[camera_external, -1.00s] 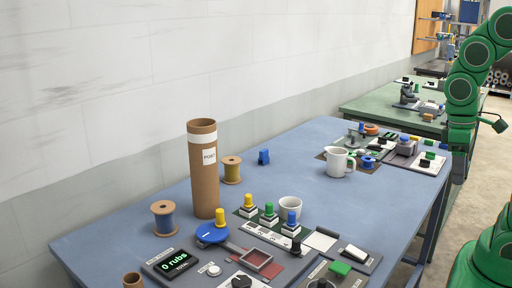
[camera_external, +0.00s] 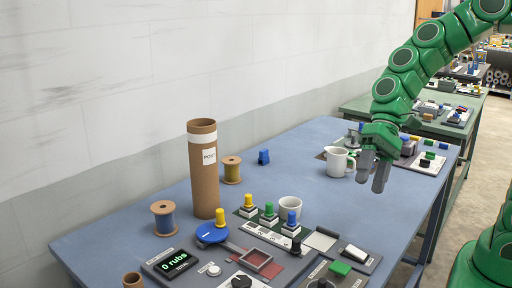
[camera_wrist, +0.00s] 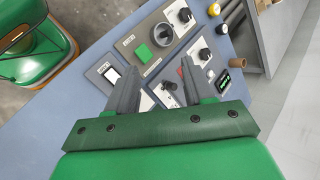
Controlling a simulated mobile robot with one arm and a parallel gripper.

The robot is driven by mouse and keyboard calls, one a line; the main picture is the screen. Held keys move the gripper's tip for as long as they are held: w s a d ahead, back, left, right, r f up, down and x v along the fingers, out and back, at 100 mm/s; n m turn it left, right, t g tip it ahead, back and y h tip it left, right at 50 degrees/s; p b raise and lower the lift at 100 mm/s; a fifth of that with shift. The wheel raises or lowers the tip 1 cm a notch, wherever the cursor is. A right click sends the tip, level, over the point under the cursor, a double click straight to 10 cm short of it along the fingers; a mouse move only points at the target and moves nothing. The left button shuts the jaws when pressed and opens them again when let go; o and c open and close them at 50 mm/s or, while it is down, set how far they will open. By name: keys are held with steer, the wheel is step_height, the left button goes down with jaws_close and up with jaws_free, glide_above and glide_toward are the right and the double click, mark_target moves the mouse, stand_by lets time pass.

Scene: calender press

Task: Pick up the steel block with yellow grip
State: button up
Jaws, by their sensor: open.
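The steel block with yellow grip (camera_external: 248,208) stands upright at the left end of a row of blocks on a dark green strip in the external view. The block with a green grip (camera_external: 269,215) and the block with a blue grip (camera_external: 291,224) stand to its right. My gripper (camera_external: 374,178) is open and empty above the table, fingers down, well to the right of the blocks and in front of the white pitcher. In the wrist view, my gripper (camera_wrist: 159,72) frames part of the control panels. I cannot make out the yellow-grip block there.
A tall cardboard tube (camera_external: 204,172) stands left of the blocks. A white cup (camera_external: 290,206) is close behind them. A blue disc (camera_external: 211,234) with a yellow knob is in front left. The white pitcher (camera_external: 337,163) stands farther back. The table's middle right (camera_external: 350,212) is clear.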

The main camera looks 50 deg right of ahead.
steer(key=w+a+m+t+y, duration=0.2)
steer(key=w+a+m+y, duration=0.15)
steer(key=w, duration=0.55)
steer(key=m+t, duration=0.7)
steer(key=m, duration=1)
glide_toward(248, 195)
steer(key=shift+w+a+f+h, duration=0.1)
steer(key=shift+w+a+h, duration=0.15)
steer(key=shift+a, duration=0.3)
steer(key=shift+w+a+f+h, duration=0.1)
steer(key=shift+w+a, duration=0.15)
steer(key=shift+a, duration=0.3)
steer(key=shift+w+f, duration=0.1)
steer(key=shift+w, duration=0.05)
steer(key=shift+f+x, duration=0.2)
steer(key=shift+x, duration=3.55)
jaws_close()
